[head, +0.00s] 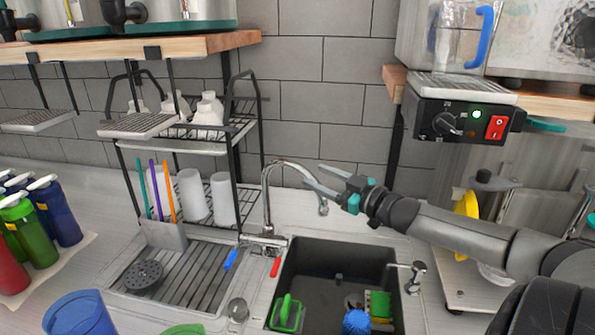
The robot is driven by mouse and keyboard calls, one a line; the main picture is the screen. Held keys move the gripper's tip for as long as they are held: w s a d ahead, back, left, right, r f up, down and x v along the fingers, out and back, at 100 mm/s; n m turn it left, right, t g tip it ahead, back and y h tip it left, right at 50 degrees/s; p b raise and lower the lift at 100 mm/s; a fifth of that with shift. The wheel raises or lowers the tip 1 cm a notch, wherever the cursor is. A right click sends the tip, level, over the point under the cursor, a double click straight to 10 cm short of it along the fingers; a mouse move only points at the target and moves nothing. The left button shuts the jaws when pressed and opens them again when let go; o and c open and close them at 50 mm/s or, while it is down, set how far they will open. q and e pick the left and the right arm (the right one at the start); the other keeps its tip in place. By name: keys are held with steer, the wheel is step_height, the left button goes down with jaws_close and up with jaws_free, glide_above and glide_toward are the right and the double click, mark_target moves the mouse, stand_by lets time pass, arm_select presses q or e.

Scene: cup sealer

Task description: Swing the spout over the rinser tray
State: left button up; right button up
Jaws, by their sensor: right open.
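The chrome spout (266,191) is a gooseneck tap rising behind the sink. Its arch curves right, and its tip (323,208) hangs over the back of the sink basin. My right gripper (313,175) comes in from the right, open, with its fingers at the spout's down-curving end. The fingers overlap the spout in the picture; I cannot tell whether they touch it. The rinser tray (195,285) is a ribbed metal drainboard left of the sink, with a round dark rinser head (144,277) on it. My left gripper is not in view.
The dark sink (335,262) holds a green brush, a blue scrubber and sponges. A wire rack (232,140) with white cups and bottles stands behind the tray. Coloured bottles (60,212) stand at left. A small tap (412,275) is right of the sink.

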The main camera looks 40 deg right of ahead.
mark_target(305, 171)
steer(key=shift+w+a+b, duration=0.25)
steer(key=shift+w, duration=1.6)
steer(key=shift+w+a+b, duration=0.2)
steer(key=shift+w, duration=1.65)
jaws_close()
